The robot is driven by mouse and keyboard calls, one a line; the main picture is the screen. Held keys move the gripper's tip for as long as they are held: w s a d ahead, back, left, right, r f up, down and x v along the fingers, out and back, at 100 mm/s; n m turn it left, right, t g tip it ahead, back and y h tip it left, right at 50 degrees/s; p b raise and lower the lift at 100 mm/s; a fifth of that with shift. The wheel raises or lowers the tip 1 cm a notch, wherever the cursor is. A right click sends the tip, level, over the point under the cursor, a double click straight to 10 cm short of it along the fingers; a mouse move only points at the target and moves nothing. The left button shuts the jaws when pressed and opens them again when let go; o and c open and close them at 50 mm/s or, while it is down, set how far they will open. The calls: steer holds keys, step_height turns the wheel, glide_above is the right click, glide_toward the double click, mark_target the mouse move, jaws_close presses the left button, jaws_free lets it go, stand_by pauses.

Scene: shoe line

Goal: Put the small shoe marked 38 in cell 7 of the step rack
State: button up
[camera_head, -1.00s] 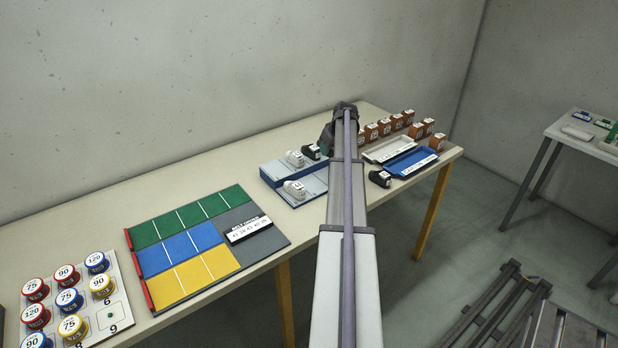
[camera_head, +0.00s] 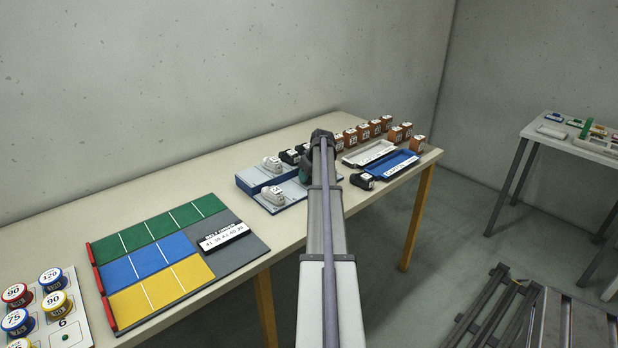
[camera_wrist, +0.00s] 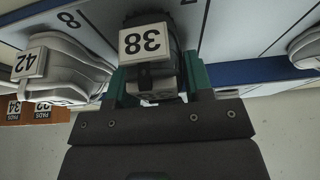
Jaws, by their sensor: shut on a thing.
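The dark small shoe marked 38 (camera_wrist: 150,75) is between the green fingers of my gripper (camera_wrist: 160,85) in the wrist view. My gripper is shut on it. They are over the pale step rack (camera_wrist: 222,30); I cannot tell whether the shoe touches it. An upside-down 8 shows on the rack to the left, and a mark cut off at the top edge may be another number. In the head view my gripper (camera_head: 305,174) is at the right side of the blue-and-grey step rack (camera_head: 262,186), and my arm hides the held shoe.
A white shoe marked 42 (camera_wrist: 60,68) is close to the left finger. White shoes (camera_head: 272,194) and dark shoes (camera_head: 290,156) stand on or by the rack. Brown boxes (camera_head: 364,132), a white tray (camera_head: 366,153), a blue tray (camera_head: 390,166) and a black shoe (camera_head: 362,181) are to the right.

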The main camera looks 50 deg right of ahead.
steer(key=shift+f, duration=0.2)
steer(key=o, duration=0.9)
steer(key=shift+r, duration=0.1)
steer(key=shift+o, duration=0.2)
steer(key=shift+r, duration=0.3)
steer(key=p+v, duration=1.1)
steer(key=v, duration=0.1)
steer(key=shift+p, duration=0.3)
steer(key=shift+f, duration=0.15)
